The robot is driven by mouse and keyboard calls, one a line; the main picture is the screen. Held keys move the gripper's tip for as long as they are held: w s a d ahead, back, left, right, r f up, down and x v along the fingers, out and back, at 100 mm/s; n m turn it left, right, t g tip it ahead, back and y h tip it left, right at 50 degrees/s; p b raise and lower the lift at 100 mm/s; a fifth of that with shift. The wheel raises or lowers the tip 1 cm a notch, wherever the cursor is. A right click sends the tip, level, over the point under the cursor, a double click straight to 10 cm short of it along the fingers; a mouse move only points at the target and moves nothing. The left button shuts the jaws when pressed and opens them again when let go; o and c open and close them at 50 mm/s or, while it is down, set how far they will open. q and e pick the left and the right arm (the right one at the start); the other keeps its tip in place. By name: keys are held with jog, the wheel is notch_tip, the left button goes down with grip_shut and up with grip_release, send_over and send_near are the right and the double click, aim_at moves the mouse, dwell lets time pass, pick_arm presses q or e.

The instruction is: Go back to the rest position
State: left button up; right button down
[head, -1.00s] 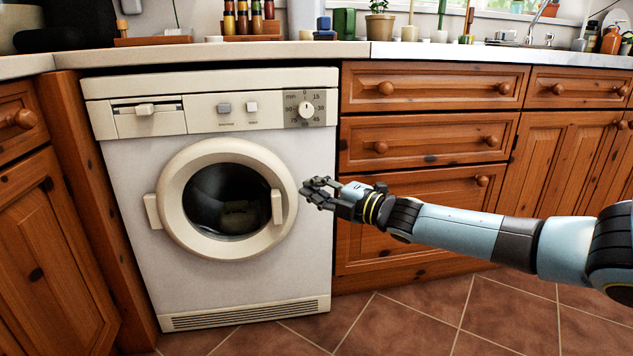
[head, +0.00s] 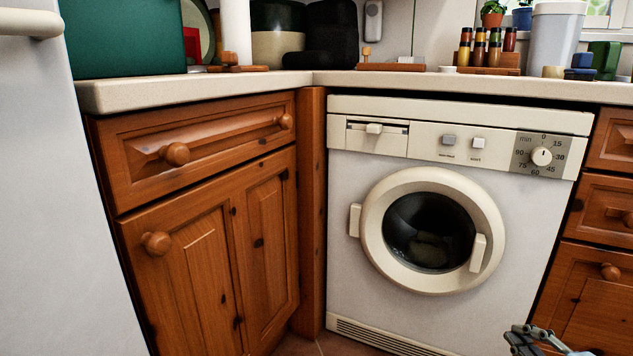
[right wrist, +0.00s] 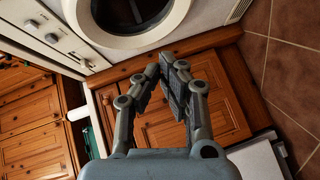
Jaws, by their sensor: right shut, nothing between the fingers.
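My right gripper (head: 532,340) shows only in part at the bottom right of the head view, in front of the washing machine's lower right. In the right wrist view its fingers (right wrist: 167,70) are shut with nothing between them. The gripper is apart from the washing machine (head: 342,240). The machine's round door (head: 375,225) looks shut, and its ring also shows at the top of the right wrist view (right wrist: 125,41). My left gripper is in neither view.
A pine cabinet (head: 190,240) with a drawer stands left of the machine, under a pale counter (head: 200,88). A white appliance side (head: 60,180) fills the left edge. More pine drawers (head: 605,215) stand at right. Tiled floor (right wrist: 290,70) is clear in the right wrist view.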

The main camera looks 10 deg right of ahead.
jog(key=s+a+f+m+g+h, duration=0.1)
jog(key=s+a+f+m+g, duration=0.3)
jog(key=s+f, duration=0.3)
jog(key=s+a+f+m+g+h, duration=0.1)
jog(key=s+a+f+m+g, duration=0.3)
jog(key=s, duration=0.5)
pick_arm(q)
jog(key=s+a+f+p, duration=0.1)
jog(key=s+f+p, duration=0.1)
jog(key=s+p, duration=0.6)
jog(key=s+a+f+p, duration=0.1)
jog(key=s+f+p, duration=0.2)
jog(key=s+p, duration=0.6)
jog(key=shift+p, duration=0.3)
pick_arm(e)
jog(key=s+f+m+g, duration=0.2)
jog(key=s, duration=0.8)
jog(key=s+a+f+m+g, duration=0.1)
jog(key=s+f+m+g, duration=0.1)
jog(key=s, duration=0.8)
jog(key=s+f+m+g, duration=0.2)
jog(key=s+m+g, duration=0.1)
jog(key=s, duration=0.8)
jog(key=shift+a+f+m, duration=0.15)
jog(key=shift+f+m, duration=0.1)
jog(key=shift+m, duration=0.35)
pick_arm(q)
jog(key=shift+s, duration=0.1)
